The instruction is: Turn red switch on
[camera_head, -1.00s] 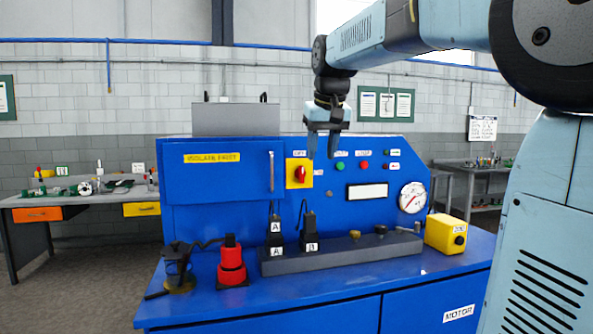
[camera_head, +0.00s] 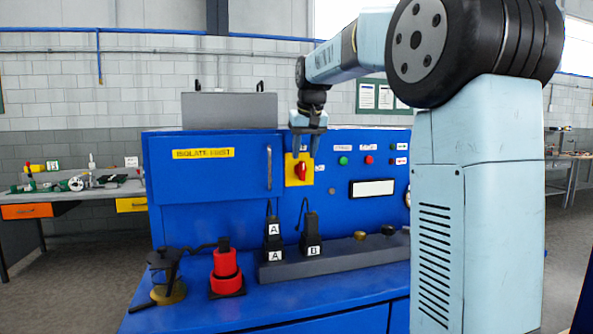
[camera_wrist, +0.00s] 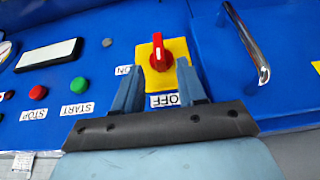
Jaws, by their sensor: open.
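The red switch (camera_head: 302,172) is a rotary knob on a yellow plate (camera_head: 292,178) on the front of the blue panel. It also shows in the wrist view (camera_wrist: 162,55), with an OFF label (camera_wrist: 172,99) and a partly hidden ON label (camera_wrist: 123,70) by the plate. My gripper (camera_head: 304,152) is in front of the plate, its fingers pointing down in the head view. In the wrist view the open fingers (camera_wrist: 160,82) lie to either side of the lower plate. The knob shows beyond and between the fingertips; I see nothing held.
A chrome handle (camera_head: 269,167) is left of the switch. START and STOP buttons (camera_head: 343,160) (camera_head: 369,160), a display (camera_head: 372,188) and a gauge sit right. Black plugs A (camera_head: 273,236) and B (camera_head: 310,235) and a red stacked part (camera_head: 226,268) stand on the bench below.

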